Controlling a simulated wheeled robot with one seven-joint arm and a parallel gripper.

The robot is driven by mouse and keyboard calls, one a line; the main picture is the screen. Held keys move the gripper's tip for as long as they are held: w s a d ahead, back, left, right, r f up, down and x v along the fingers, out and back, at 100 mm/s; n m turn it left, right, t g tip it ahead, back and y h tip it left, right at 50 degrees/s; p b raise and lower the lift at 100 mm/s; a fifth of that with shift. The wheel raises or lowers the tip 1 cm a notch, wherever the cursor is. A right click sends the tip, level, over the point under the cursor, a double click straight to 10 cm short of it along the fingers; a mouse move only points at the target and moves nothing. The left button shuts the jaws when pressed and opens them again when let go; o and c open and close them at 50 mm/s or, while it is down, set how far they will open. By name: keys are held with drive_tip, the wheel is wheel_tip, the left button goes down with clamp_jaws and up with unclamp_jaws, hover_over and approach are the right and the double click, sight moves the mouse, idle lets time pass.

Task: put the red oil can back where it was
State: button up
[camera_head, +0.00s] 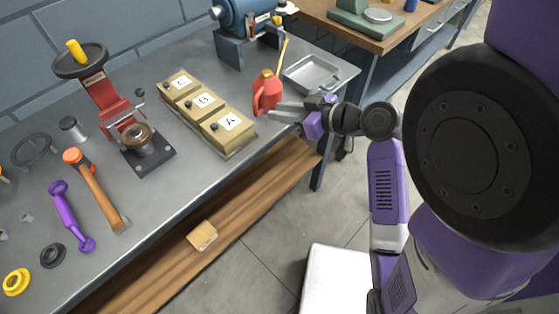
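The red oil can (267,91), with a yellow top and a thin yellow spout pointing up, stands near the right part of the grey workbench (195,165). It is between the lettered boxes and the metal tray. My gripper (275,111) reaches in from the right, its light fingers at the can's lower right side. The fingertips overlap the can in this view. I cannot tell whether they grip it or only lie beside it, nor whether the can's base touches the bench.
Boxes C (179,84), B (202,101) and A (229,129) stand left of the can. A shallow metal tray (311,74) lies right, a blue motor-like machine (244,22) behind. A red press (110,105), hammer (97,190) and purple wrench (70,215) occupy the left.

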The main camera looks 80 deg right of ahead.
drive_tip(key=w+a+f+g, duration=0.1)
drive_tip(key=a+f, duration=0.7)
drive_tip(key=a, duration=0.5)
drive_tip(key=s+a+r+n+t+y, duration=0.1)
drive_tip(key=s+a+r+n+y, duration=0.1)
drive_tip(key=a, duration=0.6)
drive_tip(key=s+a+r+n+t+y, duration=0.2)
drive_tip(key=s+a+r, duration=0.3)
drive_tip(key=a, duration=0.4)
drive_tip(key=shift+s+a+y, duration=0.25)
drive_tip(key=shift+s+y, duration=0.05)
drive_tip(key=shift+s, duration=0.1)
drive_tip(key=shift+d, duration=0.1)
